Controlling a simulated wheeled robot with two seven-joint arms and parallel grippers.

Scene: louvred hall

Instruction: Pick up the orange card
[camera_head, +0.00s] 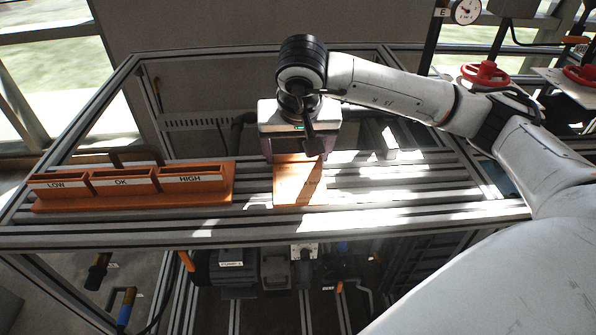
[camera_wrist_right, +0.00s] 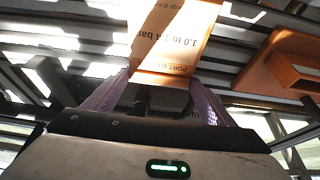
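The orange card (camera_head: 298,187) lies on the slatted metal bench top, partly in sunlight, its far end hidden under my right gripper. In the right wrist view the card (camera_wrist_right: 178,40) shows printed text, including "1.0 to 1.4 bar". My right gripper (camera_head: 297,157) is above the card's far end, pointing down. I cannot tell whether the fingertips touch the card's edges. My left gripper is not in view.
An orange tray (camera_head: 130,203) with three bins labelled LOW, OK and HIGH stands left of the card. The bench's front rail (camera_head: 250,236) runs below. Red valve wheels (camera_head: 485,74) and a gauge (camera_head: 466,11) are at the back right. Slats right of the card are mostly clear.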

